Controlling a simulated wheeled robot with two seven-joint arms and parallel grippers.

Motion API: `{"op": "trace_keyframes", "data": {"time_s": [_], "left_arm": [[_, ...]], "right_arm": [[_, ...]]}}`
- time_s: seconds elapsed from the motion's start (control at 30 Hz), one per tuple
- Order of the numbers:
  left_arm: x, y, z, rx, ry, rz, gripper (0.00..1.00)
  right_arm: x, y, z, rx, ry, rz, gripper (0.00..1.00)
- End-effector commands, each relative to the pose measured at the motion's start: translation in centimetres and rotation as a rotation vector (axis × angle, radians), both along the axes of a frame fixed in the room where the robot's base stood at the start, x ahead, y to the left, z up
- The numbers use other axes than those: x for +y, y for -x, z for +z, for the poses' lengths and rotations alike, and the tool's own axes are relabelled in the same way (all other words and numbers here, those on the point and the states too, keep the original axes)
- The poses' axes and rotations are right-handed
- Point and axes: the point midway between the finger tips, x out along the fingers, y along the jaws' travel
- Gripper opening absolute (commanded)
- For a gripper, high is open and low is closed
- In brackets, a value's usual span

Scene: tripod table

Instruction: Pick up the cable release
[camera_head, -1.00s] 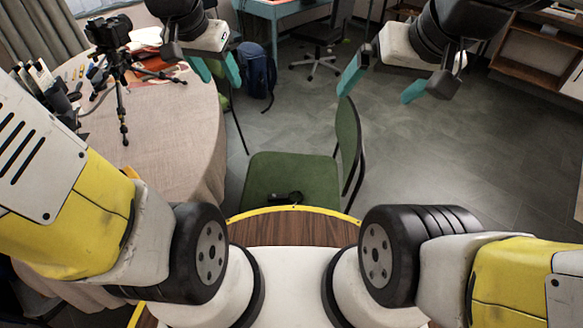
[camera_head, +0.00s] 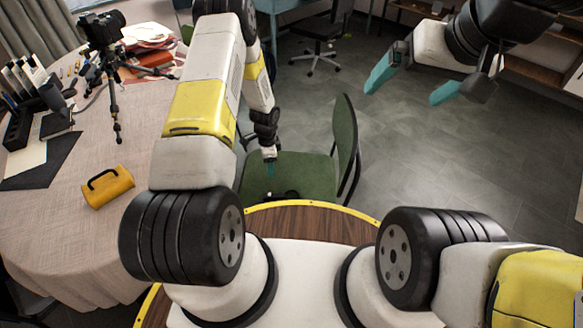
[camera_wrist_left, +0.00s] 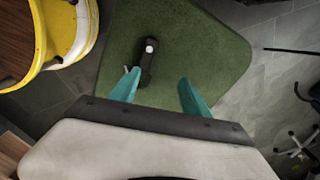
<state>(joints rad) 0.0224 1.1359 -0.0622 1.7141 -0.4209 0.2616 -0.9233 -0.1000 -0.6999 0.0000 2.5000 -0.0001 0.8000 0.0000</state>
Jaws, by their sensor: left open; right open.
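The cable release (camera_wrist_left: 148,62), a small black thing with a pale round button, lies on the green chair seat (camera_head: 312,170). In the head view the cable release (camera_head: 287,196) shows as a dark shape at the seat's near edge. My left gripper (camera_head: 270,168) points down over the seat. In the left wrist view its open teal fingers (camera_wrist_left: 158,93) show with the cable release beyond them, nearer the left finger. Nothing is held between them. My right gripper (camera_head: 402,84) is open and empty, high over the floor at the right.
The chair's backrest (camera_head: 345,140) stands right of the seat. A round table (camera_head: 150,200) at the left bears a camera on a tripod (camera_head: 112,75), a yellow case (camera_head: 108,187) and papers. The grey floor (camera_head: 440,160) at the right is clear.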

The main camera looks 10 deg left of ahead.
Motion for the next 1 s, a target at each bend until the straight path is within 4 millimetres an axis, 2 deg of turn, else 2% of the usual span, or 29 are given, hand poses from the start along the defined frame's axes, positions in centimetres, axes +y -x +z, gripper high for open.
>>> {"op": "trace_keyframes", "data": {"time_s": [0.03, 0.1, 0.2, 0.57, 0.8, 1.0], "left_arm": [[-0.2, 0.9, -2.5, 0.019, 0.0, -0.034, 0.55], [-0.3, 1.6, -4.7, 0.032, 0.0, -0.073, 0.55], [-0.5, 2.3, -6.5, 0.041, 0.001, -0.106, 0.55], [-0.6, 2.6, -10.5, 0.046, 0.001, -0.119, 0.55], [-1.0, 2.6, -14.0, 0.045, 0.002, -0.117, 0.55], [-1.0, 2.6, -14.9, 0.043, 0.001, -0.118, 0.55]], "right_arm": [[0.0, 0.0, 0.0, 0.0, 0.0, 0.0, 1.0], [0.0, 0.0, 0.0, 0.0, 0.0, 0.0, 1.0], [0.0, 0.0, 0.0, 0.0, 0.0, 0.0, 1.0], [0.0, 0.0, 0.0, 0.0, 0.0, 0.0, 1.0], [0.0, 0.0, 0.0, 0.0, 0.0, 0.0, 1.0], [0.0, 0.0, 0.0, 0.0, 0.0, 0.0, 1.0]]}}
